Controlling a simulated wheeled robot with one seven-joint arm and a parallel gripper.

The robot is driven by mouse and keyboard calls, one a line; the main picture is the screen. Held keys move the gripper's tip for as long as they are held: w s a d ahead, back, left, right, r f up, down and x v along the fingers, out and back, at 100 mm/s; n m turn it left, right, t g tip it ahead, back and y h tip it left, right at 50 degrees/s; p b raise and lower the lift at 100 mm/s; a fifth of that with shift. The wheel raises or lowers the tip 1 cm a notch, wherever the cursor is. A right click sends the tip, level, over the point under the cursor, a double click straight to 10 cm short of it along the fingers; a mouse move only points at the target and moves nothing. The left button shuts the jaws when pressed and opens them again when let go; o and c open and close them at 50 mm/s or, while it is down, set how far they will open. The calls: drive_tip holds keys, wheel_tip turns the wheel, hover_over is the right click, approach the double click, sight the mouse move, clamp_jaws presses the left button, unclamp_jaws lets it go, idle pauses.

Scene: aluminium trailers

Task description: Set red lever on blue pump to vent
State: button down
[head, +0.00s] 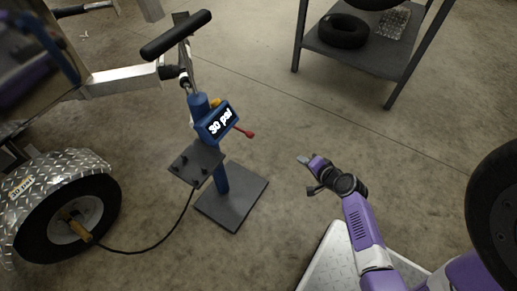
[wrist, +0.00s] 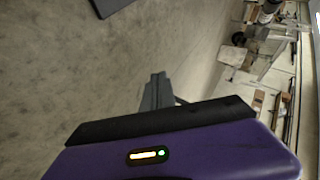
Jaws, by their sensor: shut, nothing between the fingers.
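The blue pump (head: 221,178) stands upright on a dark square base plate in the head view, left of centre. Its display reads "30 psi". The red lever (head: 243,132) sticks out from the pump's right side, just below the display, pointing right and slightly down. My gripper (head: 302,159) is to the right of the lever, apart from it, with clear floor between. It is shut and empty. In the wrist view the gripper fingers (wrist: 157,92) show close together against bare floor; the lever is not seen there.
A black hose runs from the pump to a trailer wheel (head: 75,225) at left. The pump's black T-handle (head: 176,35) rises above it. A dark shelf (head: 350,48) with a tyre stands at upper right. A large tyre (head: 492,205) is at the right edge.

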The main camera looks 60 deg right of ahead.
drive_tip(key=w+d+f+m+t+y+b, duration=0.4)
drive_tip(key=w+f+m+t+b, duration=0.1)
drive_tip(key=w+f+m+b, duration=0.25)
drive_tip(key=a+r+m+t+y, duration=0.2)
drive_tip(key=a+r+t+y, duration=0.2)
drive_tip(key=a+r+t, duration=0.2)
wheel_tip(320, 180, up, 3)
drive_tip(key=shift+s+f, duration=0.2)
drive_tip(key=shift+s, duration=0.25)
drive_tip(key=shift+w, duration=0.1)
drive_tip(key=w+a+r+b, duration=0.2)
drive_tip(key=w+r, duration=0.3)
drive_tip(key=w, duration=0.4)
drive_tip(key=shift+w+a+r, duration=0.2)
drive_tip(key=shift+a+r, duration=0.15)
drive_tip(key=shift+a, duration=0.3)
